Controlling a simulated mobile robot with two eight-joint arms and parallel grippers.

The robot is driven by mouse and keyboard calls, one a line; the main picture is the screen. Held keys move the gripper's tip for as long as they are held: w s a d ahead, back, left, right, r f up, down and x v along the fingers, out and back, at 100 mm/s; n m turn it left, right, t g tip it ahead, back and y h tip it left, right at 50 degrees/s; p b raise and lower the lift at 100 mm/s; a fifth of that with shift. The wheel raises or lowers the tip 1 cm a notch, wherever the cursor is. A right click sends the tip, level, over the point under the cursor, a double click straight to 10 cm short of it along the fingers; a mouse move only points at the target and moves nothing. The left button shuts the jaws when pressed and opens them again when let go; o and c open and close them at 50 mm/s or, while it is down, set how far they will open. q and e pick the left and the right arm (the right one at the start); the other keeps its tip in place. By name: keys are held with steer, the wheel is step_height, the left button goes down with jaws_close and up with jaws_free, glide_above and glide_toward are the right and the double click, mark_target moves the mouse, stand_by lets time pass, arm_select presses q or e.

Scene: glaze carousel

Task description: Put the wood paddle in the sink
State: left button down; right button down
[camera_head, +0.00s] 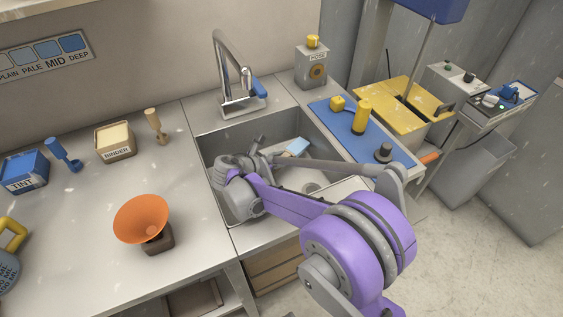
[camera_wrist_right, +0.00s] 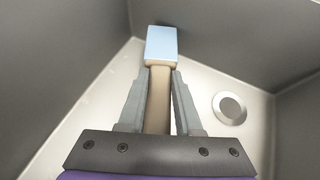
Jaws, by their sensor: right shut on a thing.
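The wood paddle (camera_wrist_right: 157,95) has a tan wooden handle and a light blue block-shaped end. My right gripper (camera_wrist_right: 159,82) is shut on the handle, with one finger on each side. The blue end (camera_head: 297,146) sticks out past the fingertips, inside the sink basin (camera_head: 225,147). In the head view my right gripper (camera_head: 261,146) is down in the basin, and my wrist hides most of the handle. I cannot tell whether the paddle touches the basin floor. The drain (camera_wrist_right: 229,107) shows to the right of the paddle in the wrist view. My left gripper is not in view.
A faucet (camera_head: 237,90) stands behind the basin. A blue mat (camera_head: 375,143) with yellow and grey items lies to its right. A binder box (camera_head: 115,141), a tint box (camera_head: 24,172) and an orange funnel (camera_head: 141,217) stand on the counter to the left.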

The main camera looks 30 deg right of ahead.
steer(key=shift+f, duration=0.15)
steer(key=shift+f, duration=0.1)
steer(key=shift+f+b, duration=0.3)
steer(key=shift+f, duration=0.2)
steer(key=c, duration=0.6)
jaws_free()
steer(key=shift+r, duration=0.35)
steer(key=p+v, duration=0.1)
steer(key=v, duration=0.3)
steer(key=p+v, duration=0.1)
steer(key=v, duration=0.3)
steer(key=p+v, duration=0.1)
steer(key=v, duration=0.3)
steer(key=shift+r, duration=0.3)
